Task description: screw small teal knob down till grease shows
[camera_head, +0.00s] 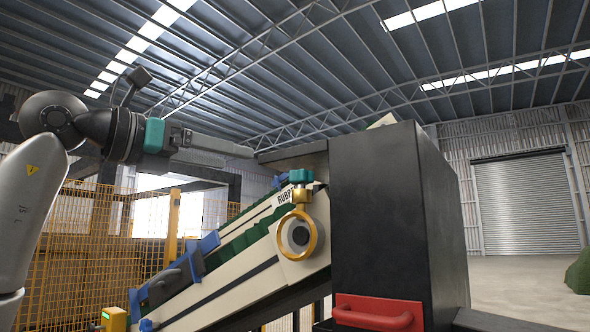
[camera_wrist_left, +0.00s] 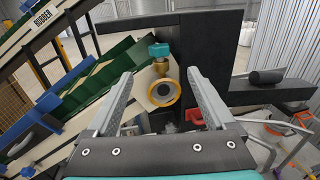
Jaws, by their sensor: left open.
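The small teal knob (camera_head: 301,176) sits on top of a brass fitting (camera_head: 302,196), above a yellow ring around a dark round bearing (camera_head: 300,235) on the conveyor's side. In the left wrist view the knob (camera_wrist_left: 160,50) shows beyond the fingertips, near the middle between them. My left gripper (camera_head: 252,152) is above and to the left of the knob in the head view, apart from it. In the left wrist view its two fingers (camera_wrist_left: 160,74) are spread with nothing between them. No grease can be made out at the fitting. My right gripper is not in view.
A sloped conveyor (camera_head: 225,280) with a green belt rises to a big black housing (camera_head: 395,220) beside the knob. A red handle (camera_head: 378,312) juts from the housing's front. Yellow mesh fencing (camera_head: 75,245) stands at left. Open floor (camera_head: 520,280) lies at right.

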